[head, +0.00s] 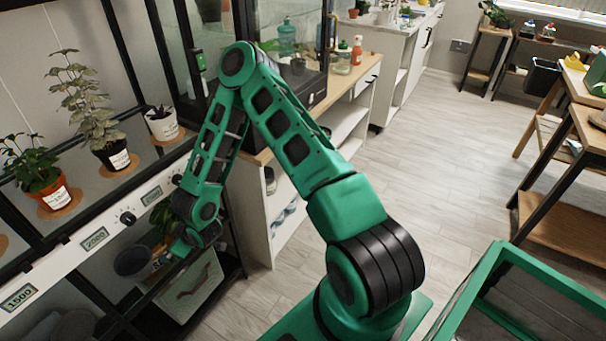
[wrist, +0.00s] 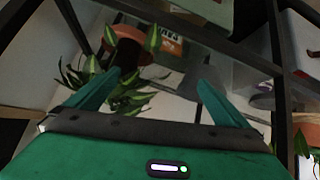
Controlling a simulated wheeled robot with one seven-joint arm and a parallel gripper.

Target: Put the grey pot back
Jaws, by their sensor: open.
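A dark grey round shape (head: 132,260), possibly the grey pot, shows at the lower shelf level in the head view, just left of my gripper (head: 182,248). I cannot tell whether it is upright. In the wrist view my gripper (wrist: 158,84) is open, its green fingers spread with nothing held between them. A plant with striped leaves (wrist: 125,98) spreads around the left finger. A brown-red pot (wrist: 126,48) lies beyond the fingertips, with an orange and white label (wrist: 168,46) beside it.
On the upper shelf stand an orange pot (head: 47,198), a black pot (head: 116,159) and a whitish pot (head: 163,127), each with a plant. Black shelf posts and a front rail with number plates (head: 95,238) border the gripper. The floor (head: 440,170) to the right is clear.

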